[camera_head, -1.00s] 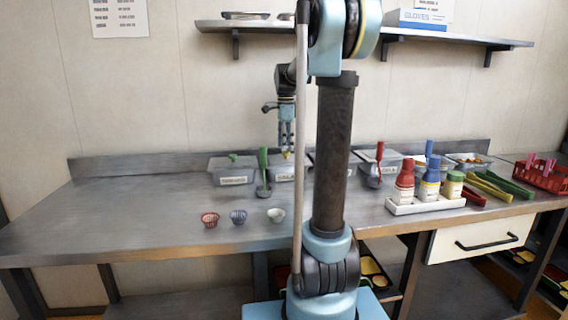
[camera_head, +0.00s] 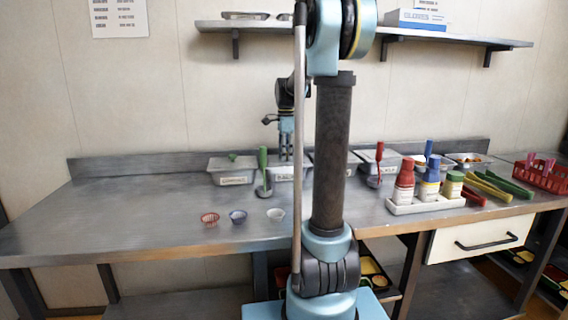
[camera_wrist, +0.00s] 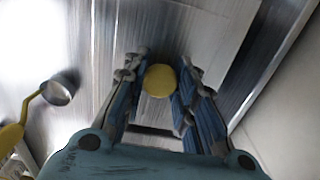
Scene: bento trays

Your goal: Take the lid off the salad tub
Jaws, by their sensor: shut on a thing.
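The salad tub (camera_head: 288,174) is a metal tub with a pale label at the back of the counter, left of my arm column. Its label is too small to read with certainty. The lid (camera_wrist: 185,40) is a flat metal surface in the wrist view, with a round yellow knob (camera_wrist: 159,81). My gripper (camera_head: 286,157) points straight down over this tub. In the wrist view my gripper (camera_wrist: 160,88) has its blue fingers shut on both sides of the knob. The lid appears to lie on the tub. In the head view the fingers hide the knob.
A ladle with a yellow handle (camera_wrist: 35,103) shows in the wrist view. Small bowls (camera_head: 238,217) sit in front. The left counter is clear.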

